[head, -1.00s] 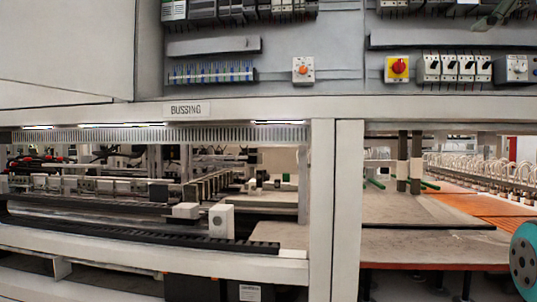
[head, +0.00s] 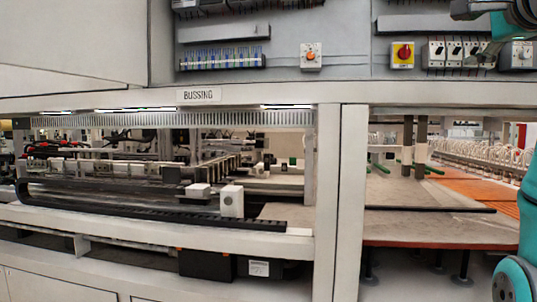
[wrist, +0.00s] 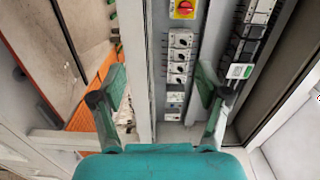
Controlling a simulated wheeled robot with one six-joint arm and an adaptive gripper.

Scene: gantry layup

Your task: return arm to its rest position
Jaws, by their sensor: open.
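My gripper (wrist: 158,98) is open and empty in the wrist view, its two fingers spread wide in front of the switch panel. The teal gripper body fills the bottom of that view. In the head view my teal arm stands along the right edge. The dark gripper fingers (head: 474,32) show at the top right, in front of the panel's breakers. I cannot tell the gap between fingers and panel.
A red-and-yellow rotary switch (head: 403,53) and an orange-knobbed switch (head: 311,56) sit on the grey panel. The label "BUSSING" (head: 198,95) is on the beam below. A white post (head: 340,200) divides the machine bay from the orange conveyor (head: 490,195).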

